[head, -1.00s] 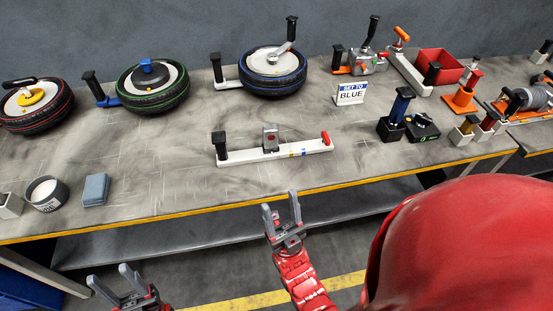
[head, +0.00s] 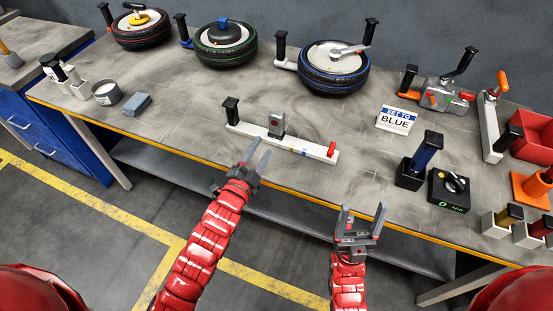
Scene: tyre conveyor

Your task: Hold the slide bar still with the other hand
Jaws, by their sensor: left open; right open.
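The slide bar (head: 262,133) is a white rail lying on the bench, with a black upright handle (head: 231,110) at its left end and a red piece at its right end. My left gripper (head: 254,158) is open and empty, at the bench's front edge just in front of the bar. My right gripper (head: 361,220) is open and empty, in front of the bench, lower right of the bar. Neither visibly holds the bar.
Several tyres stand along the back, the blue-ringed one (head: 334,68) nearest the bar. A black box with a dial (head: 449,190) and a black-and-blue handle (head: 428,150) stand to the right. A grey cup (head: 107,94) and blue-grey block (head: 137,104) lie left. Bench around the bar is clear.

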